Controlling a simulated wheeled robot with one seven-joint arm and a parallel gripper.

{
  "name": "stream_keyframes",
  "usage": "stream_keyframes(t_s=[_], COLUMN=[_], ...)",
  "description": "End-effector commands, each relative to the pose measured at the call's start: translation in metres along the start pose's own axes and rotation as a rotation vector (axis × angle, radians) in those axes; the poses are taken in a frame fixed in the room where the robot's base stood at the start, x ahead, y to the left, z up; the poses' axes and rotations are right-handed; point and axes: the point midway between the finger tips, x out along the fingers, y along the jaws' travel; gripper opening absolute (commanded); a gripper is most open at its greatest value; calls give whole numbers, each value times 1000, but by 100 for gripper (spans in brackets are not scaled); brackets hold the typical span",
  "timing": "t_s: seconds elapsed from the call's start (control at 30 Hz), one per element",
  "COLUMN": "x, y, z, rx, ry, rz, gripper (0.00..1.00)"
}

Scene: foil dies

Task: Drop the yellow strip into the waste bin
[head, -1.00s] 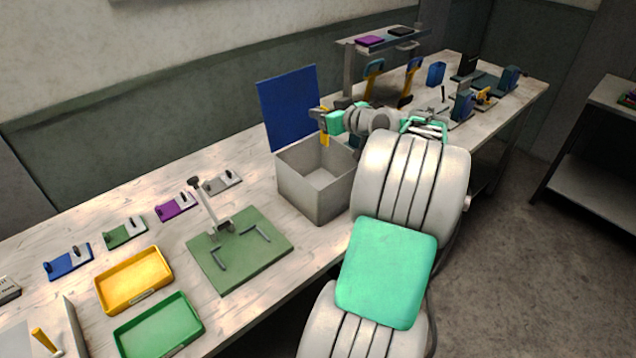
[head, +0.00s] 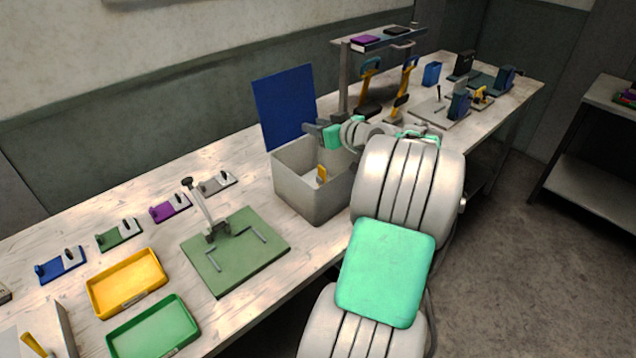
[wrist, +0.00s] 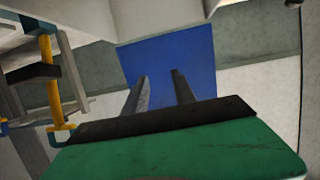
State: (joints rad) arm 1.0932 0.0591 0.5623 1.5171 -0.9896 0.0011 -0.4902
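The yellow strip (head: 322,173) shows inside the opening of the grey waste bin (head: 293,191), below my gripper and apart from it. I cannot tell whether it is falling or resting against the inside. My gripper (head: 309,128) is above the bin's back part, in front of the upright blue panel. In the wrist view my gripper (wrist: 160,85) has its two fingers apart with nothing between them, and the blue panel (wrist: 200,55) lies beyond. The strip is not visible in the wrist view.
A green plate with a clamp (head: 265,262) stands left of the bin. Yellow (head: 97,305) and green (head: 117,341) trays lie at the near left. A shelf stand (head: 344,80) and yellow-and-blue tools (head: 402,92) stand behind my arm.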

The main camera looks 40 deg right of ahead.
Motion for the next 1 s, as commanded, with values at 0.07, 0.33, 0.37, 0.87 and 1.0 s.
stream_keyframes(t_s=[0.07, 0.33, 0.37, 0.87, 1.0], x=[0, -31, -38, -78, -77], y=[0, 1, 2, 0, -2], z=[0, 3, 3, 0, 0], rx=[0, -1, -1, 0, 0], ry=[0, 1, 1, 0, -3], rz=[0, 4, 6, 0, -2], gripper=[32, 32, 32, 32, 32])
